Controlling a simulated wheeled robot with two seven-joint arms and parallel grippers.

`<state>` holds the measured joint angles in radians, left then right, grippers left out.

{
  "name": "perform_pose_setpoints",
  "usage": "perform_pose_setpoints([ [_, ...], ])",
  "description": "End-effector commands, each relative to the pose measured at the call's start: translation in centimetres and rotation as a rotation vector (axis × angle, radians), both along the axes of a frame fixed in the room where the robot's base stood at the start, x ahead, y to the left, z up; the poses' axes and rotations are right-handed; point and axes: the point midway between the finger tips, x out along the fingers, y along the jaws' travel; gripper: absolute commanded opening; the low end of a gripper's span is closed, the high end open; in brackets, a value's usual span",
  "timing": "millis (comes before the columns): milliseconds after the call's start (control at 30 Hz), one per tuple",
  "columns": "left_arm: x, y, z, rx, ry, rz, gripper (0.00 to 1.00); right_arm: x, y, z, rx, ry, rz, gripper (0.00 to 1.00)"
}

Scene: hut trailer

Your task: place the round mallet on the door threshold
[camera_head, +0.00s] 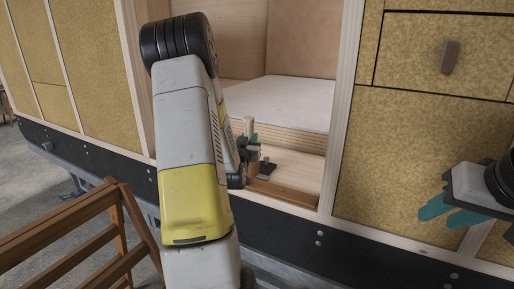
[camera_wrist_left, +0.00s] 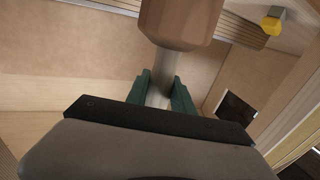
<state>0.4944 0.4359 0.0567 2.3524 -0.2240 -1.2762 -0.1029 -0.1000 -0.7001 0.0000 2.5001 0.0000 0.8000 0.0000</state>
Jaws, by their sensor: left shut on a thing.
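The mallet has a brown, faceted-looking head (camera_wrist_left: 182,20) and a pale round handle (camera_wrist_left: 160,92) in the left wrist view. My left gripper (camera_wrist_left: 161,88) is shut on this handle, its teal fingers on both sides. In the head view my left gripper (camera_head: 250,150) is inside the doorway, partly hidden by my arm; a pale upright peg (camera_head: 249,126), likely the handle, shows there. The door threshold (camera_head: 284,192) is a reddish-brown strip along the doorway's lower front edge, just below and in front of the gripper. My right gripper (camera_head: 443,213) is open and empty at the right.
A raised pale platform (camera_head: 285,100) stands inside the doorway. A small dark object (camera_head: 267,168) lies on the floor behind the threshold. Light wooden door posts (camera_head: 342,100) bound the opening. A brown slatted wooden piece (camera_head: 75,235) stands at lower left. A yellow-and-grey item (camera_wrist_left: 272,22) shows in the wrist view.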

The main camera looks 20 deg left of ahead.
Motion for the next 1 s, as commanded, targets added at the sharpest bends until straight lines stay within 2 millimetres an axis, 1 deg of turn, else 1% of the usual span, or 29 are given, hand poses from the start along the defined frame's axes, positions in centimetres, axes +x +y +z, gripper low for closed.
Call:
perform_pose_setpoints([
  [33, 1.0, 0.9, 0.0, 0.002, -0.005, 0.003, 0.0, 0.0, 0.0, 0.0, 0.0, 0.0, 0.0, 0.36],
  [300, 6.4, 5.4, -0.7, 0.001, -0.005, 0.003, 0.0, 0.0, 0.0, 0.0, 0.0, 0.0, 0.0, 0.36],
  [400, 8.2, 6.8, -0.9, 0.002, -0.005, 0.002, 0.0, 0.0, 0.0, 0.0, 0.0, 0.0, 0.0, 0.36],
  [500, 9.5, 7.8, -1.0, 0.001, -0.004, 0.001, 0.0, 0.0, 0.0, 0.0, 0.0, 0.0, 0.0, 0.36],
  [800, 11.3, 9.3, -1.2, 0.002, -0.004, 0.002, 0.0, 0.0, 0.0, 0.0, 0.0, 0.0, 0.0, 0.36],
  [900, 11.1, 9.2, -3.1, -0.002, 0.001, 0.001, 0.0, 0.0, 0.0, 0.0, 0.0, 0.0, 0.0, 0.36],
  [1000, 11.1, 9.2, -4.4, -0.001, 0.0, 0.001, 0.0, 0.0, 0.0, 0.0, 0.0, 0.0, 0.0, 0.36],
])
